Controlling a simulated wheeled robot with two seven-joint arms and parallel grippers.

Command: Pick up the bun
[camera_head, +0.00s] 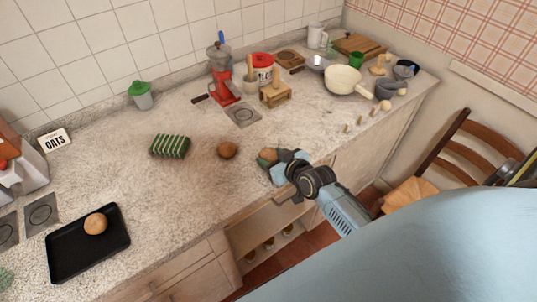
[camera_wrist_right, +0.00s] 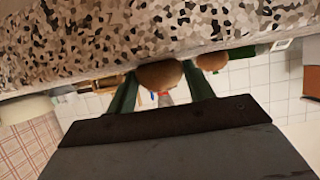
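A round brown bun (camera_head: 268,155) sits on the counter near its front edge, at my right gripper. My right gripper (camera_head: 280,160) reaches in from the lower right, its fingers spread apart on either side of this bun. In the right wrist view the bun (camera_wrist_right: 160,76) shows between the two dark green fingers; whether they touch it is hard to tell. A second bun (camera_head: 227,150) lies to the left on the counter and also shows in the right wrist view (camera_wrist_right: 212,62). A third bun (camera_head: 96,223) lies on the black tray (camera_head: 62,262). My left gripper is not in view.
A green ribbed rack (camera_head: 170,145) stands left of the second bun. A red grinder (camera_head: 224,88), wooden stand (camera_head: 275,95) and cream pan (camera_head: 343,80) stand farther back. A wooden chair (camera_head: 465,150) stands right of the counter. Counter between the tray and the second bun is clear.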

